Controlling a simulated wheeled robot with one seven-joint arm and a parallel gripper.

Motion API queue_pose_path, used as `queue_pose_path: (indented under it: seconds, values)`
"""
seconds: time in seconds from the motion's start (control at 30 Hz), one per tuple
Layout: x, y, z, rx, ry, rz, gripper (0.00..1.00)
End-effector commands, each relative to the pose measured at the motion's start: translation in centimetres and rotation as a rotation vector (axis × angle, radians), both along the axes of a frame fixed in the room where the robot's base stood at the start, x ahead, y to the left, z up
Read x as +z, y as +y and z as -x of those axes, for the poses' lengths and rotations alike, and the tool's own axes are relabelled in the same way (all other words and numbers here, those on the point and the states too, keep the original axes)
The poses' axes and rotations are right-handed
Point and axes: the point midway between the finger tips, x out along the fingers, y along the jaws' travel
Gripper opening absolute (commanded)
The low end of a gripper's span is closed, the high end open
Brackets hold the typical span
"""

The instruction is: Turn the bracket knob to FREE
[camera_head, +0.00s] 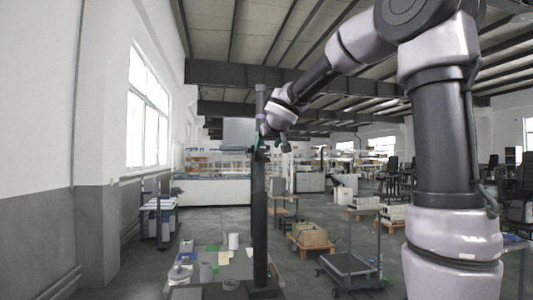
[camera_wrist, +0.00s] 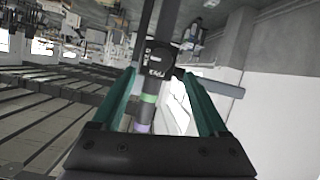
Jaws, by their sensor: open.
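A dark upright column (camera_head: 259,210) stands on the table in the head view, with a grey flat panel (camera_head: 238,131) at its upper left. In the wrist view, the column (camera_wrist: 167,22) carries a black bracket (camera_wrist: 158,62) with small pale lettering that I cannot read. A short bar with green and purple bands (camera_wrist: 147,108) shows below the bracket; I cannot tell whether it is the knob or its setting. My gripper (camera_wrist: 160,76) is open, its green fingers on either side of the bracket area; contact is unclear. In the head view my gripper (camera_head: 262,138) is beside the upper column, partly hidden.
A trolley (camera_head: 350,268) and a pallet with a box (camera_head: 311,236) stand to the right. Air around the upper column looks clear.

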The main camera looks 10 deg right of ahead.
Motion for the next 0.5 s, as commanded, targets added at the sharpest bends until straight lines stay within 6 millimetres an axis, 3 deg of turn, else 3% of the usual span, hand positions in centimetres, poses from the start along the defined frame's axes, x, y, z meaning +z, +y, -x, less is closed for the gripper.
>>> queue_pose_path:
  seconds: [0.2, 0.5]
  values:
    - [-1.6, 0.0, -3.7, -0.001, 0.002, 0.001, 0.77]
    - [-2.4, 0.0, -5.7, -0.001, 0.001, -0.001, 0.77]
